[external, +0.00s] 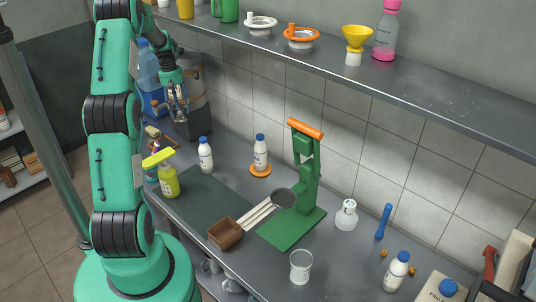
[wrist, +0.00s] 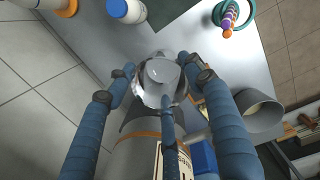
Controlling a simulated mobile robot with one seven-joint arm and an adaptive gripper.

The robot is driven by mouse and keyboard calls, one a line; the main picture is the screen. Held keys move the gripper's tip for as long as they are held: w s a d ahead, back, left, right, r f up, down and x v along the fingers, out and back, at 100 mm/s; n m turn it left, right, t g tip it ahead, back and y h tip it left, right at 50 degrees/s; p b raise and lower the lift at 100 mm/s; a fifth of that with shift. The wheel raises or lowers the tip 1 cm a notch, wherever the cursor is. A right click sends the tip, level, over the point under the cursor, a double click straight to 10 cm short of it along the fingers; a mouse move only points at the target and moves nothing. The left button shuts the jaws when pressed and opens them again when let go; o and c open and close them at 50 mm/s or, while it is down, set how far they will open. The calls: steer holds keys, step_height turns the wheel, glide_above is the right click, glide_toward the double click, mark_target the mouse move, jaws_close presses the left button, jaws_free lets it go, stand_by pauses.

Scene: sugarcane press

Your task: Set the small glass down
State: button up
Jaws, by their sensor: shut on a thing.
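My gripper (wrist: 158,82) is shut on a small, clear, shiny round glass (wrist: 162,72), seen from above between the blue fingers in the wrist view. In the external view my gripper (external: 179,101) hangs fingers-down at the far left end of the counter, in front of a grey appliance; the glass is too small to make out clearly there. The glass appears above the counter, but its exact height is hard to tell. Another clear glass (external: 300,266) stands upright at the counter's front, far from my gripper.
The grey counter (external: 330,255) holds a dark mat (external: 205,205), a yellow spray bottle (external: 167,178), white bottles (external: 205,155) and a green press (external: 305,185). The grey appliance (external: 193,122) is close by my gripper. A shelf (external: 400,85) overhangs the back.

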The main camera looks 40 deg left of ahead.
steer(key=w+f+n+b, duration=0.2)
steer(key=w+f+n, duration=0.1)
steer(key=w+f, duration=1)
steer(key=w, duration=0.4)
steer(key=shift+f+b, duration=0.2)
steer(key=shift+b, duration=0.1)
steer(key=shift+f, duration=0.15)
step_height(320, 180, down, 6)
steer(key=shift+b, duration=0.3)
steer(key=shift+f, duration=0.1)
steer(key=shift+f, duration=1.8)
steer(key=shift+f, duration=0.1)
steer(key=o, duration=1.2)
